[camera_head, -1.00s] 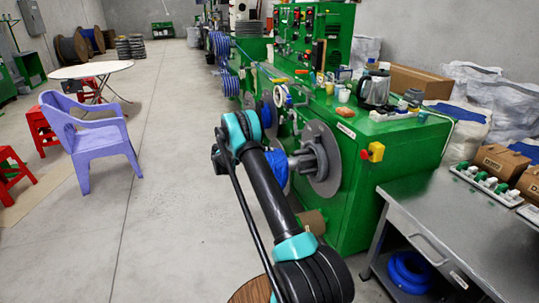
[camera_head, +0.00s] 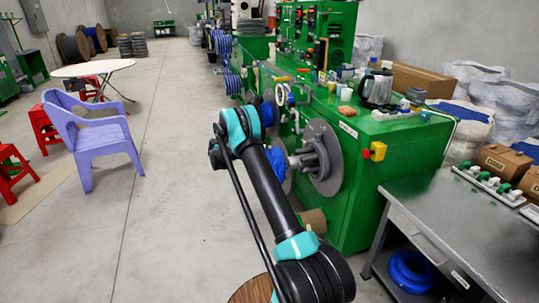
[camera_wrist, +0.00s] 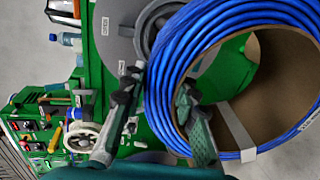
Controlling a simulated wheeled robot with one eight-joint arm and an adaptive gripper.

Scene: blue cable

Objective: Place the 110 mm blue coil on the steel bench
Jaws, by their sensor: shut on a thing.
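The blue coil (camera_wrist: 165,75) fills the upper right of the wrist view as a ring of blue cable with a light tie band. My gripper (camera_wrist: 158,118) is shut on its near side wall, with one finger outside the ring and the other inside its opening. In the head view my gripper is hidden behind my arm. A blue patch (camera_head: 279,160) shows beside the arm there; I cannot tell whether it is the held coil. The steel bench (camera_head: 470,222) stands at the lower right of the head view, apart from the arm, with bare grey top near its front.
Green machine (camera_head: 400,150) with a grey reel disc (camera_head: 330,160) stands between my arm and the bench. Connector strips (camera_head: 485,178) and brown boxes (camera_head: 502,160) occupy the bench's back. Another blue coil (camera_head: 412,270) lies on its lower shelf. Open floor (camera_head: 170,150) is left of my arm.

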